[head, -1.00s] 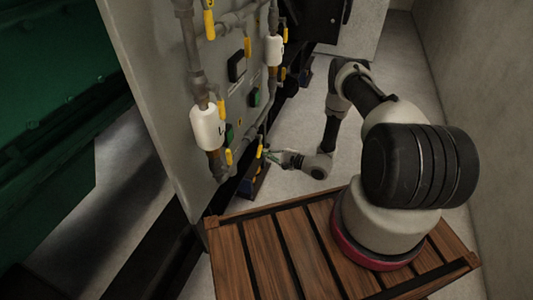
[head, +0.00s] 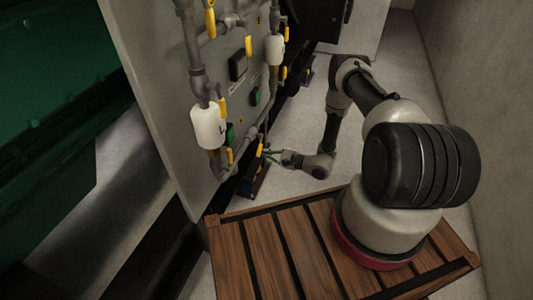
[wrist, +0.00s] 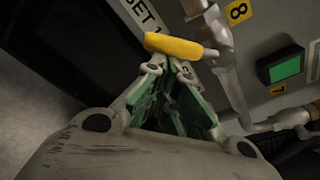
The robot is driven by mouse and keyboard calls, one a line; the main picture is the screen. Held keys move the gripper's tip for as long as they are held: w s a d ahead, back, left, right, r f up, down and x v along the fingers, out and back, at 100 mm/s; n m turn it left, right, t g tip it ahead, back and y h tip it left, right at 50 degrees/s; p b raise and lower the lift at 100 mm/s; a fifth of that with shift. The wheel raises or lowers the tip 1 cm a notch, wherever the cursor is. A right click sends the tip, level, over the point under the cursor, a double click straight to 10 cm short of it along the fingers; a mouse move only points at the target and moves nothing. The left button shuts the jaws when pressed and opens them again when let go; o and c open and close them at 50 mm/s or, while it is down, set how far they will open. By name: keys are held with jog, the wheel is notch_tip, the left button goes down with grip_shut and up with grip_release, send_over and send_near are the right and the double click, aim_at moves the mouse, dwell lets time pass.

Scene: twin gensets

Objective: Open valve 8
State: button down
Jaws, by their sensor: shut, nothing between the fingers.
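In the wrist view, a yellow valve handle (wrist: 174,46) lies across the grey pipe, with a yellow label marked 8 (wrist: 238,12) on the panel to its upper right. My gripper (wrist: 172,68) is shut and empty, its fingertips at the near edge of this handle. I cannot tell whether they touch it. In the head view, my gripper (head: 271,154) is low beside the panel, just right of a yellow handle (head: 260,149). The label 8 cannot be read in the head view.
The grey panel (head: 168,90) carries pipes, several yellow handles and white cylinders, one of them a lower left cylinder (head: 207,127).

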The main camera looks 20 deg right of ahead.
aim_at(258, 153)
jog(key=shift+s+a+r+m+g, duration=0.15)
jog(key=shift+s+a+r+m, duration=0.25)
jog(key=shift+m, duration=0.4)
jog(key=shift+s+a+r+m+g, duration=0.25)
jog(key=shift+s+r+m, duration=0.2)
jog(key=shift+m, duration=0.35)
jog(key=shift+s+a+r+m+g, duration=0.1)
jog(key=shift+s+a+r+m, duration=0.3)
jog(key=shift+m, duration=0.4)
jog(key=shift+s+r, duration=0.1)
jog(key=shift+d, duration=0.1)
